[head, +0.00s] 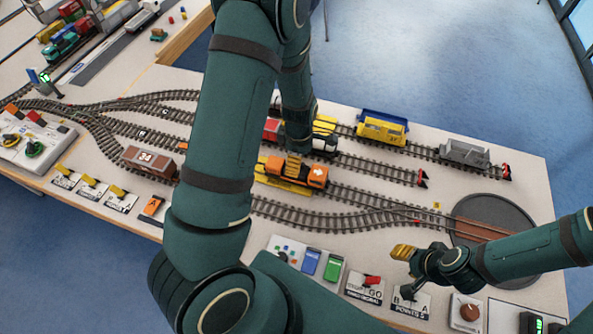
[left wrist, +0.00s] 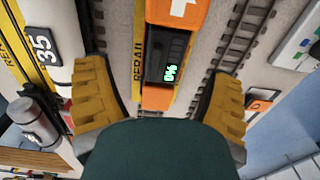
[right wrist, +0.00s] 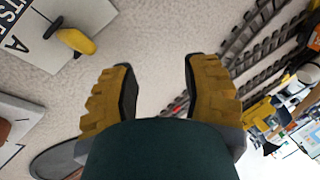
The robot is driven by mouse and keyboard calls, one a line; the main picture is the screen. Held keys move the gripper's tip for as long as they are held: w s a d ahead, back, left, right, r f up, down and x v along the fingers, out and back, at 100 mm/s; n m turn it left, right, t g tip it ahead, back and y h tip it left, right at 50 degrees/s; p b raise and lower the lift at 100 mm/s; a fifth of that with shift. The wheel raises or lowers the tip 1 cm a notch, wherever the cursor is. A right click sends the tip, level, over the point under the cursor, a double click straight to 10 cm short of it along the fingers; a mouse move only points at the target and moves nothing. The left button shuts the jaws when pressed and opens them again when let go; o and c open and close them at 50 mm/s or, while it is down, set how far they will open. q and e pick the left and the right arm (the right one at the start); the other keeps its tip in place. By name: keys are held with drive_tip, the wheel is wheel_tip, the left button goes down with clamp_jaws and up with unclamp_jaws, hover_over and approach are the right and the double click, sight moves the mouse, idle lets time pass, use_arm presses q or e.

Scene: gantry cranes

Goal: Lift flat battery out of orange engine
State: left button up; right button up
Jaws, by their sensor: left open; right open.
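The orange engine (head: 314,176) stands on the middle track in the head view, beside a yellow strip marked RERAIL in the left wrist view. In the left wrist view the black flat battery (left wrist: 172,58), with a lit green readout, sits in the orange body (left wrist: 180,12). My left gripper (left wrist: 160,95) is open, with its yellow fingers on either side of the battery and apart from it. In the head view my left arm hides part of this area. My right gripper (head: 403,252) is open and empty above the front right of the table.
A brown wagon (head: 150,161) is on the left track. A yellow wagon (head: 381,131) and a grey hopper (head: 465,152) are behind. A round turntable (head: 495,212) lies at right.

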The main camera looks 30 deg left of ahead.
use_arm(q)
drive_tip(key=f, duration=0.5)
drive_tip(key=shift+s+a+f+b, duration=0.1)
drive_tip(key=shift+s+a+b, duration=0.1)
drive_tip(key=shift+s+b, duration=0.2)
drive_tip(key=c, duration=1.4)
